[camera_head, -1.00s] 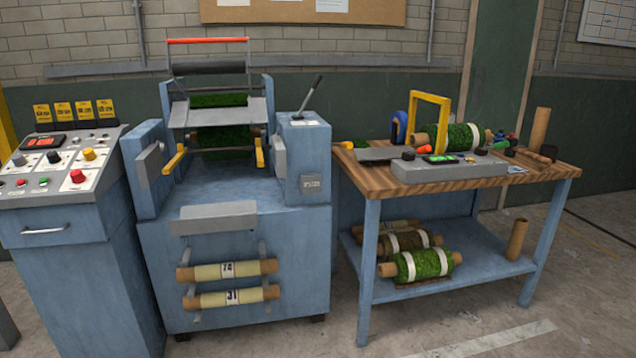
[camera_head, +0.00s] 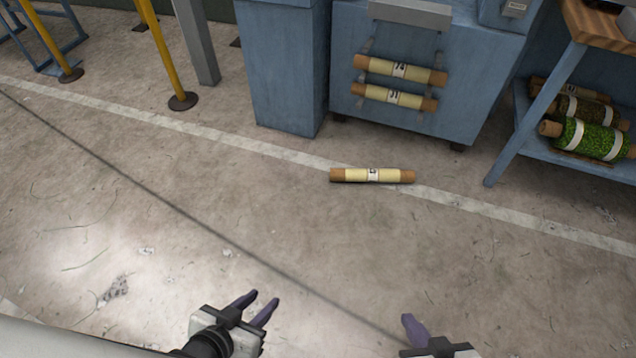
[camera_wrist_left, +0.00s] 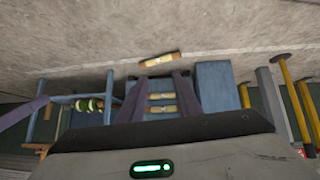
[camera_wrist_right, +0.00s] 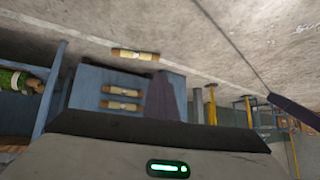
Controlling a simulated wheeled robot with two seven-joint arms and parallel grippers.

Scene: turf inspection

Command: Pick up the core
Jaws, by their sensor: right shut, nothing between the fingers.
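The core (camera_head: 350,175), a brown tube with a cream wrap and a numbered label, lies on the floor beside the white line, in front of the blue machine. It also shows in the left wrist view (camera_wrist_left: 150,62) and the right wrist view (camera_wrist_right: 122,52). My left gripper (camera_head: 263,298) has its purple fingers apart and is empty, at the bottom of the head view, well short of the core. My right gripper (camera_head: 408,318) is shut and empty at the bottom, right of the left one, also apart from the core.
Two similar wrapped tubes, an upper one (camera_head: 425,75) and a lower one (camera_head: 416,102), hang on the front of the blue machine (camera_head: 470,85). A bench shelf with turf rolls (camera_head: 590,138) stands at right. Yellow posts (camera_head: 165,55) stand at upper left. Open floor surrounds the core.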

